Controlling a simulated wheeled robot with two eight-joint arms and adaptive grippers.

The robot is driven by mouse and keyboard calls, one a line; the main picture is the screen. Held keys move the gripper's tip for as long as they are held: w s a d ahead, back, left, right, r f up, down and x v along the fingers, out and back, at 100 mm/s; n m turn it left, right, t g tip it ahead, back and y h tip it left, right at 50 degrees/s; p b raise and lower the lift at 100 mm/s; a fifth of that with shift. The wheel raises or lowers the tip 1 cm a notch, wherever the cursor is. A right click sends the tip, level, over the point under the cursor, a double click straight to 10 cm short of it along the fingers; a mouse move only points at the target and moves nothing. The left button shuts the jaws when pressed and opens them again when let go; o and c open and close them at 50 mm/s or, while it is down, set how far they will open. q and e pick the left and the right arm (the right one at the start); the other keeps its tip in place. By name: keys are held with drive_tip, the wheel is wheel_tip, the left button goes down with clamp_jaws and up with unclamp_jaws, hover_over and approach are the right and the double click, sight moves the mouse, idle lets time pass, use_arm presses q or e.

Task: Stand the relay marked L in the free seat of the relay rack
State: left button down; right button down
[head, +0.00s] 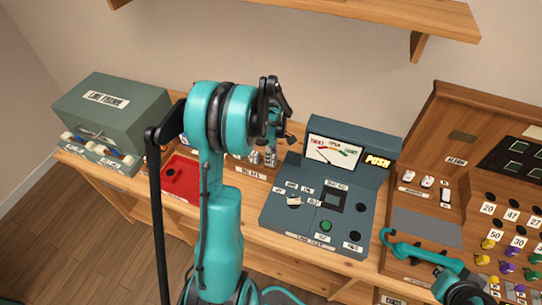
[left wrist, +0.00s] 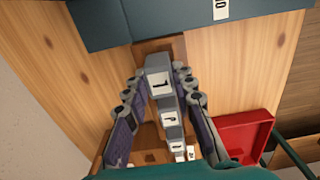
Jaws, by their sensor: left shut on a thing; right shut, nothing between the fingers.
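The grey relay marked L (left wrist: 158,82) stands between the fingers of my left gripper (left wrist: 160,74) in the left wrist view; its label appears turned. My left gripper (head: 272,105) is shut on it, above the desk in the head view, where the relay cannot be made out. The wooden relay rack (left wrist: 160,46) lies beneath, partly hidden by the relay. Other grey relays (left wrist: 172,122) stand in a row behind the held one, and they show small in the head view (head: 270,156). Whether the held relay touches the rack is unclear.
A red tray (head: 180,178) lies left of the rack. A dark teal test console (head: 300,221) stands to the right. A grey-green box (head: 115,110) is at the far left.

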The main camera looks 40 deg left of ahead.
use_arm(q)
drive_tip(key=shift+f+b, duration=0.6)
drive_tip(key=shift+f, duration=0.1)
drive_tip(key=c, duration=0.9)
unclamp_jaws()
drive_tip(key=shift+r, duration=0.2)
drive_tip(key=shift+r+p, duration=2.45)
drive_tip(key=shift+r, duration=1.15)
wheel_tip(320, 180, up, 4)
drive_tip(key=p, duration=0.2)
drive_tip(key=shift+p, duration=0.3)
